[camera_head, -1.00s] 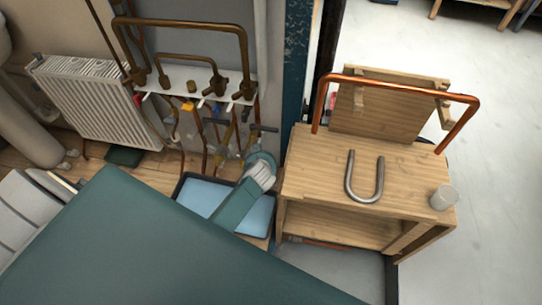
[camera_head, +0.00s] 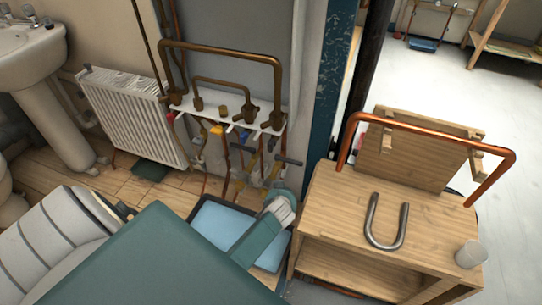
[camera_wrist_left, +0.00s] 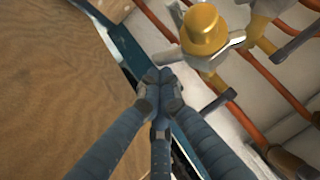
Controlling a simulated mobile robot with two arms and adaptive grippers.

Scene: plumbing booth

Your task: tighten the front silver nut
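A pipe manifold on a white bracket (camera_head: 222,117) stands by the wall, with brass fittings and valves under it. I cannot make out which small part is the front silver nut. In the left wrist view a yellow-capped fitting (camera_wrist_left: 205,32) sits on a silver body (camera_wrist_left: 210,62), close beyond and right of my fingertips. My left gripper (camera_wrist_left: 158,76) has its fingertips together with nothing seen between them. In the head view my left arm reaches toward the valves and its wrist hides the fingers. My right gripper is not in view.
A blue tray (camera_head: 222,224) lies below the manifold. A wooden bench (camera_head: 335,215) at right carries a grey U-shaped pipe (camera_head: 371,226), a copper pipe (camera_head: 430,129) and a cup (camera_head: 470,254). A radiator (camera_head: 134,118) and a sink (camera_head: 22,47) are at left.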

